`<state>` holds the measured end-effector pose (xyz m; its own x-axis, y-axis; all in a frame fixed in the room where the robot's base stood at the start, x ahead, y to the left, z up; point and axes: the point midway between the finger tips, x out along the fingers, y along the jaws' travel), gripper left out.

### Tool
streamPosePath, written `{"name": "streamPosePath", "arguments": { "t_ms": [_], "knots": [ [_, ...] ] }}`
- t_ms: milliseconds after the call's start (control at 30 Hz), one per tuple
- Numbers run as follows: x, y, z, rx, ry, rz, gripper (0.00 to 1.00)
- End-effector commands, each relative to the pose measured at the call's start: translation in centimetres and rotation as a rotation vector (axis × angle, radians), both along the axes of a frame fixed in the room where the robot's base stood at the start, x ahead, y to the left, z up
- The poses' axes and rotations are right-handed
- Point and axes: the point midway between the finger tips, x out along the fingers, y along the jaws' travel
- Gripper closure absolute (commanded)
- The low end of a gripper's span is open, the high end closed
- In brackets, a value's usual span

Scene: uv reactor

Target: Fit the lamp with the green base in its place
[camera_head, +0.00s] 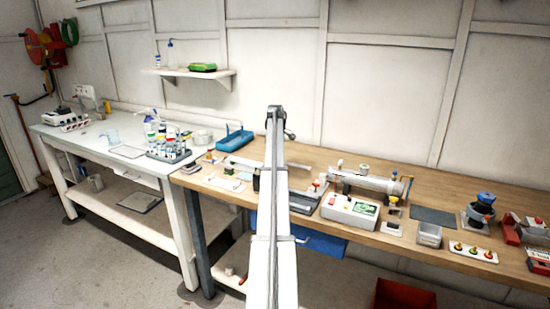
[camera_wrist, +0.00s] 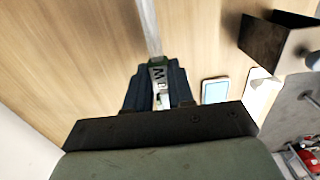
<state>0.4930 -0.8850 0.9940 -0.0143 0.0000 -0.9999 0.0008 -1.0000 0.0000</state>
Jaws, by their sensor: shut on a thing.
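My gripper (camera_wrist: 160,90) is shut on the lamp (camera_wrist: 150,25), a long pale tube with a printed label and a little green near the fingers. In the wrist view the tube runs away from the fingers toward the top edge, over bare wood. A metallic cylinder (camera_head: 365,181) with end fittings, apparently the reactor, lies across the bench to the right of my arm. Its opening cannot be made out.
A blue tray (camera_head: 235,139) stands behind left. In the wrist view, a dark box-like bracket (camera_wrist: 265,38) and a pale blue pad (camera_wrist: 215,90) are to the right.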

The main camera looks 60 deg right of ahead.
Motion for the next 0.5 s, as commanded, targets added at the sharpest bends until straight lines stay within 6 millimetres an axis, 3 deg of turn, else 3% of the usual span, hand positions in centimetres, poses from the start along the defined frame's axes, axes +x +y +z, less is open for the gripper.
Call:
{"name": "streamPosePath", "arguments": {
  "t_ms": [500],
  "knots": [
    [-3.8,0.1,0.0,0.0,0.0,-0.001,1.0]
  ]
}}
